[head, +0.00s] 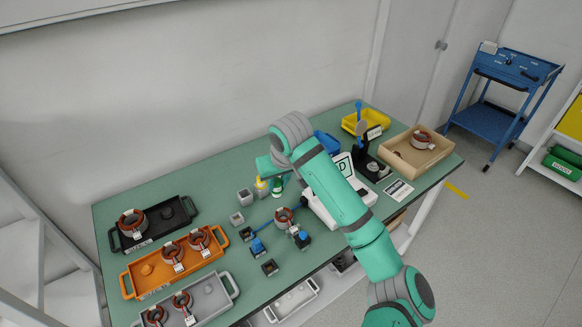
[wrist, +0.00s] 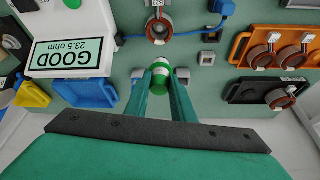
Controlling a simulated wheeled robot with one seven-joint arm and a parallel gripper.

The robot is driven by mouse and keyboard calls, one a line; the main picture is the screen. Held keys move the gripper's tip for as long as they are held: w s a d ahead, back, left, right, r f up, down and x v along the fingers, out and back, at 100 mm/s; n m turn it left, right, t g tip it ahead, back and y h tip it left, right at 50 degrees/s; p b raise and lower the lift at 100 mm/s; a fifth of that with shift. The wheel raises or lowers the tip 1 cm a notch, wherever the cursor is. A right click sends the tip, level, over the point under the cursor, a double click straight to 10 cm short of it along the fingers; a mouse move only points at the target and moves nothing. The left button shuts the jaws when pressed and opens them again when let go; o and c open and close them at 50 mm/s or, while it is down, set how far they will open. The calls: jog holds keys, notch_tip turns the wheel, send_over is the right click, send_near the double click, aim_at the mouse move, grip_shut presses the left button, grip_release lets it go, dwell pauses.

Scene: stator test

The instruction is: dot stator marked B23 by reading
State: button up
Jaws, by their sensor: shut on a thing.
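My gripper (wrist: 160,72) is shut on a green dauber bottle with a white band (wrist: 161,66). The bottle also shows in the head view (head: 278,189), below my arm at the back of the bench. The stator at the tester (wrist: 158,29), a copper ring with a white tag, lies apart from the bottle, between the tester and the trays. It also shows in the head view (head: 284,215). Its tag is cut off at the wrist view's edge and I cannot read it surely. The tester's display (wrist: 69,55) reads GOOD, 23.5 ohm. My arm partly hides the tester in the head view.
A yellow bottle (head: 261,184) and small grey holders (head: 244,196) stand nearby. Black (head: 181,211), orange (head: 133,272) and grey (head: 227,287) trays with stators are at left. A blue bin (wrist: 85,94), yellow bin (head: 369,119) and wooden box (head: 401,158) are on the other side.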

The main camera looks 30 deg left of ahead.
aim_at(281, 192)
jog(key=shift+w+f, duration=0.15)
jog(key=shift+w, duration=0.35)
jog(key=shift+s+f, duration=0.1)
jog(key=shift+f, duration=2.15)
jog(key=shift+s+d+f, duration=0.1)
jog(key=shift+f, duration=0.55)
jog(key=shift+r, duration=0.1)
jog(key=shift+r, duration=2.9)
